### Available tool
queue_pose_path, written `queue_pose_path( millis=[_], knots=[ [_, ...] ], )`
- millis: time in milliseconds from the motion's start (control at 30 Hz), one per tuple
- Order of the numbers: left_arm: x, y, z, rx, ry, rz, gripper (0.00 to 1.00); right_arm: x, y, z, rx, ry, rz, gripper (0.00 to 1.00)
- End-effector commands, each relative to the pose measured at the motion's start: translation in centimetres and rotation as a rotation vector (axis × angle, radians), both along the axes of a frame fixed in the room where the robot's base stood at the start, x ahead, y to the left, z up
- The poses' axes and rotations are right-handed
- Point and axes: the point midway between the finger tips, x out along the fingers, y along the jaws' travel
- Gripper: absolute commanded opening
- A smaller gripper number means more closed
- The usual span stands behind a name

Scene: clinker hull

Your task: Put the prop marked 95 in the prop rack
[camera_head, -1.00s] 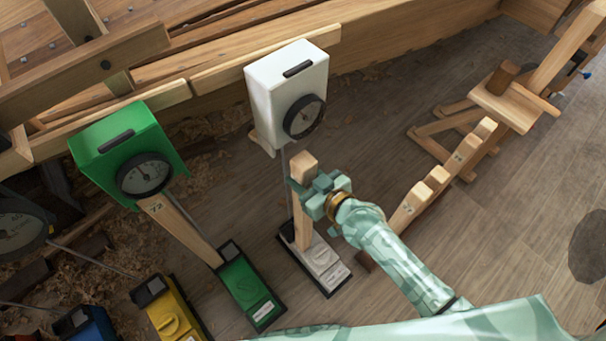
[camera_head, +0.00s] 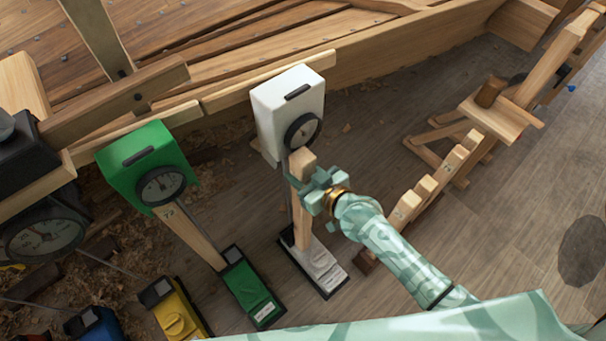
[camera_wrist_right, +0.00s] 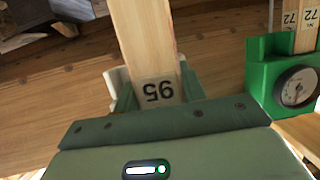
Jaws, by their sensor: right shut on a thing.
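The prop marked 95 (camera_head: 303,222) is a pale wooden post. It stands nearly upright in front of the white gauge box (camera_head: 286,107), its lower end at the grey-white foot (camera_head: 321,266); whether it touches the foot is unclear. My right gripper (camera_head: 308,186) is shut on its upper part. In the right wrist view, the prop (camera_wrist_right: 147,40) runs up between the fingers with its 95 label facing the camera. A notched wooden piece (camera_head: 428,188), apparently the prop rack, stands to the right of my right arm. My left gripper is out of view.
A green gauge box (camera_head: 148,160) with a prop marked 72 (camera_head: 192,236) and a green foot (camera_head: 250,288) stands to the left. The planked hull (camera_head: 400,52) runs along the back. A wooden stand (camera_head: 500,118) is at right.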

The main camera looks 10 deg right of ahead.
Motion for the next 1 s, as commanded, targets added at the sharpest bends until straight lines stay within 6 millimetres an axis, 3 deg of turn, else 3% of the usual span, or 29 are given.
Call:
queue_pose_path(
  millis=[467, 1000],
  knots=[
    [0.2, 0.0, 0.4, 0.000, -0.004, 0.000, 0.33, -0.2, -0.2, 0.5, 0.001, -0.003, -0.001, 0.00],
    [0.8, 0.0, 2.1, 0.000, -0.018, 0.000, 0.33, -5.2, -3.6, 0.6, -0.001, -0.003, 0.000, 0.00]
  ],
)
